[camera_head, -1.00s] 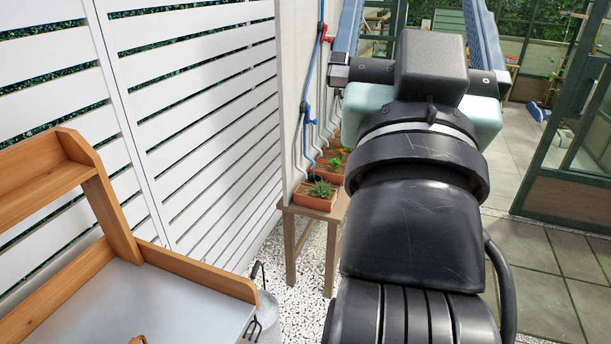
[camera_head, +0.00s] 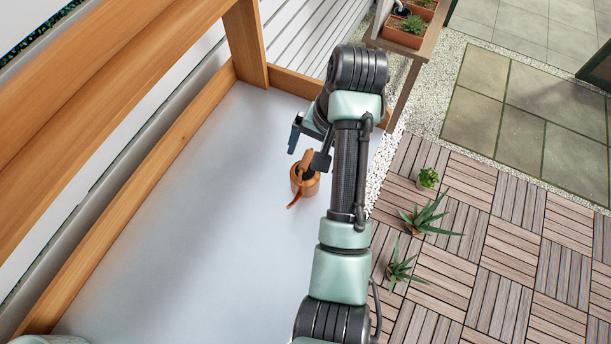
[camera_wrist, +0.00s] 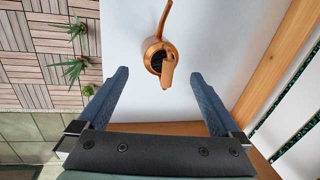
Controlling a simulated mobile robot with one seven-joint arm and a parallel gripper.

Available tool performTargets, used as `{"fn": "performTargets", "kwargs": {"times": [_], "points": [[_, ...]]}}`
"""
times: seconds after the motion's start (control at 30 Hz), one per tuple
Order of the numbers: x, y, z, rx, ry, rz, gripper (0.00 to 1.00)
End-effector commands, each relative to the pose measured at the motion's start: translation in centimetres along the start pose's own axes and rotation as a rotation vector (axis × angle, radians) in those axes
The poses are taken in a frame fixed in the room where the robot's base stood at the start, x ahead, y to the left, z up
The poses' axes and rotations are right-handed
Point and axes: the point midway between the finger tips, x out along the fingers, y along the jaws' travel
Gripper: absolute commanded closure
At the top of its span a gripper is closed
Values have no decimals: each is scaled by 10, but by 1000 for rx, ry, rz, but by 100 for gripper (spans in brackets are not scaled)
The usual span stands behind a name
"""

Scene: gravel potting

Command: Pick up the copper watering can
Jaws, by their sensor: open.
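The copper watering can (camera_head: 311,186) stands on the pale metal top of the potting bench (camera_head: 215,210), near the bench's far right corner. Its spout points toward the lower left in the head view. In the wrist view the can (camera_wrist: 153,57) lies beyond my fingertips, roughly centred between them, with its handle toward me and its spout away. My gripper (camera_head: 307,147) is open and empty, at the can's far side. In the wrist view the two blue fingers of my gripper (camera_wrist: 158,74) are spread wide and do not touch the can. My arm hides part of the bench's right edge.
A wooden rim (camera_head: 290,82) and an upright post with a shelf (camera_head: 110,85) border the bench. Potted plants (camera_head: 397,268) stand on the deck tiles to the right. A wooden stand with planters (camera_head: 403,38) is beyond. The bench top's near part is clear.

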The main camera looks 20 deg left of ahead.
Motion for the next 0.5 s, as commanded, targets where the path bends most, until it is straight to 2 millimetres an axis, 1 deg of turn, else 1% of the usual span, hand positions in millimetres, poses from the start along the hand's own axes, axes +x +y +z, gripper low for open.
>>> {"fn": "performTargets", "kwargs": {"times": [0.03,0.07,0.2,0.37,0.5], "points": [[16,1,2,0,-6,1,0],[21,0,1,0,-5,1,0],[34,0,0,0,-3,1,0],[44,0,0,-1,-2,1,0],[61,0,-2,0,-3,2,0]]}}
